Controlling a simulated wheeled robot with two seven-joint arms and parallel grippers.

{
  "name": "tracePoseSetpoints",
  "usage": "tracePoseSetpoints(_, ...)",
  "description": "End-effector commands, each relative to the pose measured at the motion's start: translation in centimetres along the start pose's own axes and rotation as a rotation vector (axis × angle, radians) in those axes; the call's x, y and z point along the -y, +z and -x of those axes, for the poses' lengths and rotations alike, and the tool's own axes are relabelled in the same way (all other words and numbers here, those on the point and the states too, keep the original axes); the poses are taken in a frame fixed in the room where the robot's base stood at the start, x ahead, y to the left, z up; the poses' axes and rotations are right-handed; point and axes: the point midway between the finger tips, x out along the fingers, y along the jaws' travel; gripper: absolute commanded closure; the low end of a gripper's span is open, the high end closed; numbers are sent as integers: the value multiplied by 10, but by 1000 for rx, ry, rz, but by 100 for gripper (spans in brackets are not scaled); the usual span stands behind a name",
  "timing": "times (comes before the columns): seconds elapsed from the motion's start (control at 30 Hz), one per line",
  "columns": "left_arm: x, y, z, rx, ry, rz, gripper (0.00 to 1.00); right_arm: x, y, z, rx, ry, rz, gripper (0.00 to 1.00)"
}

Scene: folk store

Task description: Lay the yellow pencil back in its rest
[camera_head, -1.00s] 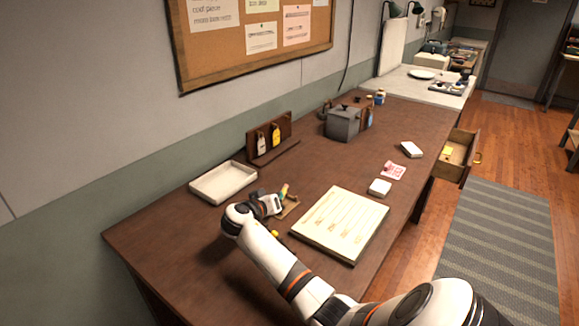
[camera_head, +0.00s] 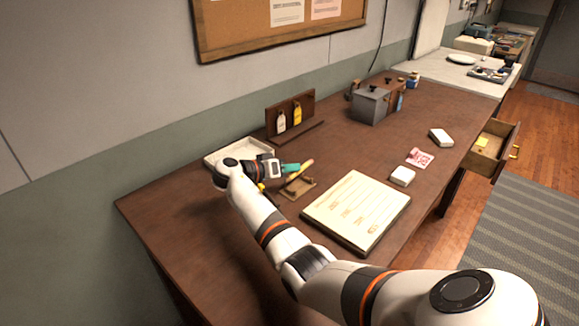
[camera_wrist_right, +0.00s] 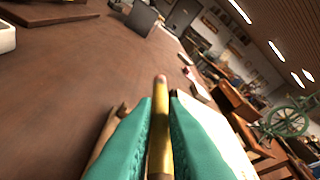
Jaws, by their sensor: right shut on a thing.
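My right gripper (camera_head: 291,168) has its teal fingers shut on the yellow pencil (camera_head: 304,166). In the right wrist view the pencil (camera_wrist_right: 160,135) stands between the two fingers (camera_wrist_right: 158,140), its tip pointing away from me. The small wooden rest (camera_head: 305,190) lies on the table just below the pencil in the head view. Part of a brown wooden piece, seemingly the rest (camera_wrist_right: 112,127), shows beside the left finger in the wrist view. I cannot tell whether the pencil touches the rest. My left gripper is not in view.
A cream board (camera_head: 357,210) lies right of the rest. A white tray (camera_head: 240,147) is behind my right wrist. A tag stand (camera_head: 290,113) and grey box (camera_head: 370,106) stand farther back. A small yellow thing (camera_head: 261,187) shows beside my arm.

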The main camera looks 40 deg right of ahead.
Motion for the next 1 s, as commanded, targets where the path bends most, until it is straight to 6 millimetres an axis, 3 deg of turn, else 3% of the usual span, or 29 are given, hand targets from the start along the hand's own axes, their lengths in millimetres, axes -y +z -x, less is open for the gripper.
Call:
tracePoseSetpoints(0.5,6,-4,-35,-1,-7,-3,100,-25,-34,-13,1,1,1,100)
tracePoseSetpoints(0.93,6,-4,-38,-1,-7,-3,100,-28,-40,-15,-4,2,6,100)
tracePoseSetpoints(0.97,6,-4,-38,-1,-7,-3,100,-28,-40,-15,-4,2,6,85)
tracePoseSetpoints(1.0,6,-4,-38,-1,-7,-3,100,-28,-40,-15,-5,2,7,79)
